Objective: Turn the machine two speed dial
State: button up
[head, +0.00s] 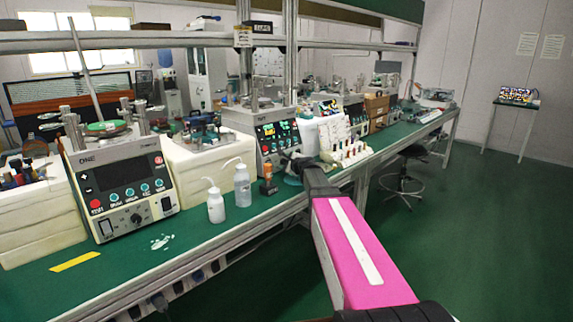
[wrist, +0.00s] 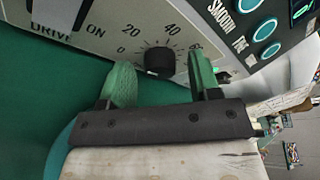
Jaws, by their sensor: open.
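Machine two (head: 253,122), a cream unit with a dark control face, stands on the green bench in the head view. Its speed dial (wrist: 158,60) is a small black knob on a pale panel with a printed scale in the wrist view. My gripper (wrist: 160,75) is open, with one green finger on each side of the dial in the picture. I cannot tell whether a finger touches it. In the head view my gripper (head: 295,165) is at the lower front of machine two, and the dial is hidden or too small to see.
Machine one (head: 120,180) stands on the bench at left. Two white bottles (head: 242,185) and an orange-topped item (head: 267,180) stand left of my gripper. A rack of small vials (head: 345,153) is close on the right. The bench front edge runs below my arm.

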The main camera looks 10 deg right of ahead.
jog(key=c, duration=0.9)
